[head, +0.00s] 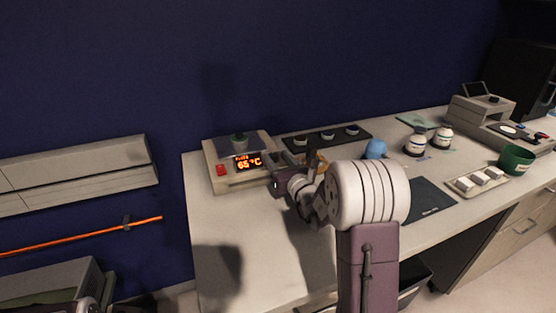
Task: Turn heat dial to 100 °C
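The heating unit (214,170) is a pale box at the back left of the bench. Its orange display (247,161) reads 65 °C, and a red switch (221,170) is at the left of its front. A small vessel (239,141) stands on its dark top plate. My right gripper (280,162) is at the right end of the unit's front. It covers that part, so the heat dial is hidden. I cannot tell whether the fingers are open or shut, or touch the dial. My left gripper is not in view.
A dark strip (313,138) with several round pots lies behind my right arm. A blue ball-like object (375,149), white jars (415,145), a tray (463,186) and a green cup (515,159) stand to the right. The bench's front left is clear.

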